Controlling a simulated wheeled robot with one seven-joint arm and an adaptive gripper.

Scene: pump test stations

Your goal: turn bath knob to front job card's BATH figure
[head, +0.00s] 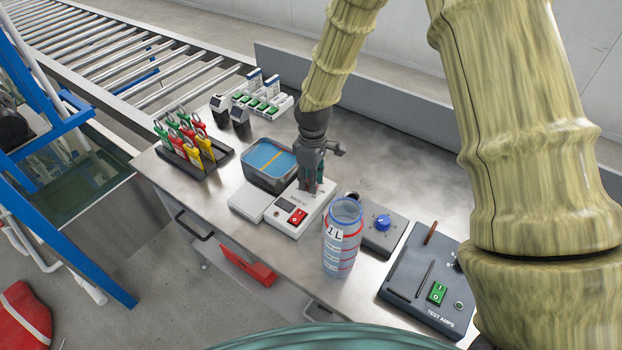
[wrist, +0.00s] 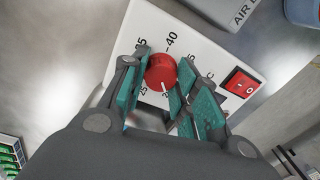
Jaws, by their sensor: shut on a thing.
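The bath control unit (head: 313,213) is a white box with a red rocker switch (head: 297,216), beside the blue-filled bath tank (head: 268,163). My gripper (head: 311,186) points down over its back part. In the wrist view, the red bath knob (wrist: 161,71) sits between the teal finger pads of my gripper (wrist: 160,82), which is shut on it. The white dial panel (wrist: 199,33) shows 40 above the knob; other figures are partly covered by the fingers. A pale mark shows at the knob's lower edge. Job cards (head: 255,80) stand at the table's back; their figures are too small to read.
A clear 1L jug (head: 342,245) stands close in front of the unit. A grey box with a blue knob (head: 382,222) and a dark TEST AMPS panel (head: 425,285) are to the right. A rack of coloured-handled tools (head: 190,150) is at left.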

